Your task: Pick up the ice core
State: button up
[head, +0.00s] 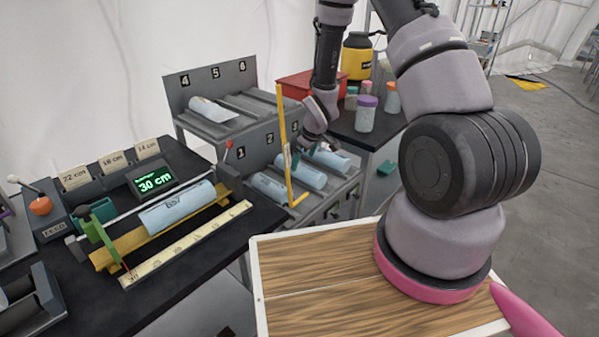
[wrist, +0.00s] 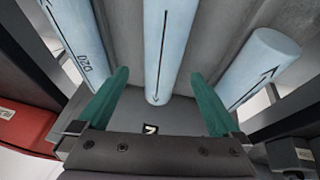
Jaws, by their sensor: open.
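Several pale blue cylindrical ice cores show. In the head view, cores lie in the lower rack slots: one at slot 1 (head: 268,188), one at slot 2 (head: 304,176) and one, partly hidden by my gripper, at slot 3 (head: 330,160). My gripper (head: 304,152) is above this lower rack. In the wrist view my gripper (wrist: 159,76) is open, its green fingers apart with the middle core (wrist: 168,45), marked with an arrow, between them in the picture. Neighbouring cores lie left (wrist: 72,38) and right (wrist: 260,65). Whether the fingers reach beside the middle core, I cannot tell.
Another core (head: 212,110) lies in the upper rack (head: 195,125), and one (head: 178,208) on the measuring bench. A yellow upright bar (head: 283,125) stands close to my gripper. Jars (head: 366,115) and a red box (head: 298,85) are behind. A wooden-topped surface (head: 320,285) is in front.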

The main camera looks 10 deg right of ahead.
aim_at(301, 165)
jog(key=shift+x, duration=2.75)
jog(key=shift+a, duration=0.15)
grip_shut()
